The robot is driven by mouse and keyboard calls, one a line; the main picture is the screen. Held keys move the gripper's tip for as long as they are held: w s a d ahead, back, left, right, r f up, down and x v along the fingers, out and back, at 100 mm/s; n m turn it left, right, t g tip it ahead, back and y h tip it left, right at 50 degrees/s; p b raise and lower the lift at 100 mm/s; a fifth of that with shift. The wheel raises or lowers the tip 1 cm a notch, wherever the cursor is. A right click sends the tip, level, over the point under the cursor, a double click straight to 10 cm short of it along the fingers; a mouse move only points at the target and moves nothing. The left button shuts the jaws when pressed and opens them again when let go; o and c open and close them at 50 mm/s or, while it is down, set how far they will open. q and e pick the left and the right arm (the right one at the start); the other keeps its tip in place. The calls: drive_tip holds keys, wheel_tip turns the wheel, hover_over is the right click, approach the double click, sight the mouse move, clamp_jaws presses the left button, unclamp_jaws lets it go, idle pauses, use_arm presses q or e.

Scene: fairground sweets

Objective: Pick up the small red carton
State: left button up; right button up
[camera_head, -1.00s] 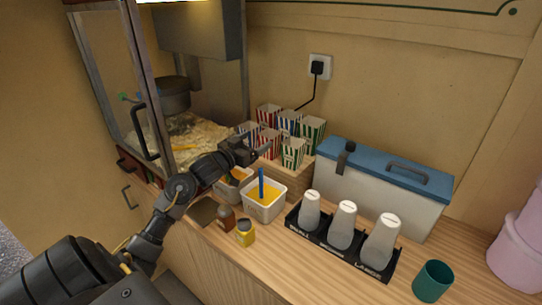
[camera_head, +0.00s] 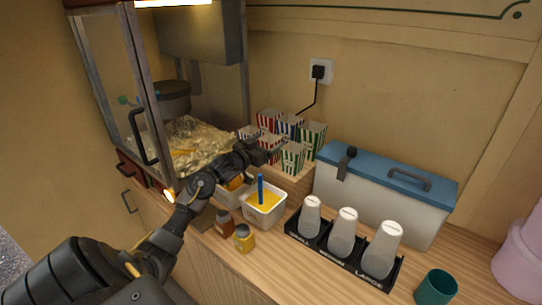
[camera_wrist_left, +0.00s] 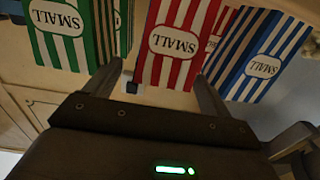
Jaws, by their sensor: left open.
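The small red carton (camera_wrist_left: 178,45), striped red and white with a "SMALL" label, fills the middle of the left wrist view. In the head view it is the front-row red carton (camera_head: 269,140), partly hidden by my left gripper (camera_head: 270,150). My left gripper is open and empty, close in front of this carton. In the wrist view its fingers (camera_wrist_left: 160,76) show below the label, one toward each side of the carton; I cannot tell whether they touch it. My right gripper is not in view.
A green small carton (camera_wrist_left: 62,32) and a blue one (camera_wrist_left: 262,60) flank the red one closely. More cartons stand behind on the wooden riser (camera_head: 292,182). The popcorn machine (camera_head: 150,135) is left; a white tub (camera_head: 264,208) sits below the arm. The blue-lidded cooler (camera_head: 380,200) is right.

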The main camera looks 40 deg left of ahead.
sight(275, 137)
use_arm(q)
drive_tip(key=w, duration=0.1)
drive_tip(key=w+p, duration=0.1)
drive_tip(key=w, duration=0.1)
drive_tip(key=w+p, duration=0.1)
drive_tip(key=shift+w+a, duration=0.25)
drive_tip(key=shift+a, duration=0.05)
drive_tip(key=shift+w+f, duration=0.15)
drive_tip(key=shift+w, duration=0.15)
drive_tip(key=shift+s, duration=0.1)
drive_tip(key=c, duration=1.3)
drive_tip(key=shift+o, duration=0.2)
